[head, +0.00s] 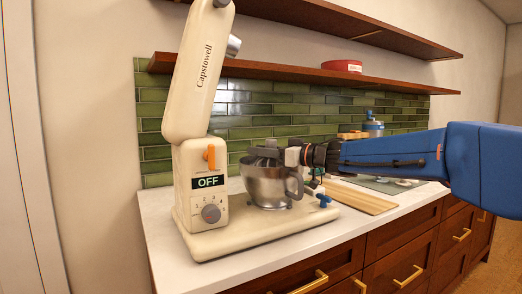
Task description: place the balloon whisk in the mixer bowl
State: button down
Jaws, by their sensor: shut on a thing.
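The mixer bowl (268,187) is a steel bowl with a side handle. It sits upright on the base of a cream stand mixer (203,200), whose head is tilted up. My gripper (264,153) reaches in from the right, and its dark fingers are over the bowl's opening, around rim height. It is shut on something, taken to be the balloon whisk. The whisk cannot be made out clearly; the fingers and the bowl wall hide it. I cannot tell how deep it hangs or whether it touches the bowl.
The mixer's dial panel reads OFF. A wooden board (362,199) lies on the white counter to the right. A blue-topped container (373,126) stands behind my arm. A red tin (342,66) sits on the lower shelf (270,72). The raised mixer head (198,75) is left of my gripper.

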jog(key=shift+f, duration=0.3)
jog(key=c, duration=1.4)
grip_release()
jog(key=shift+f, duration=0.15)
jog(key=shift+c, duration=0.2)
jog(key=shift+r, duration=0.5)
jog(key=v, duration=1.2)
jog(key=shift+r, duration=0.25)
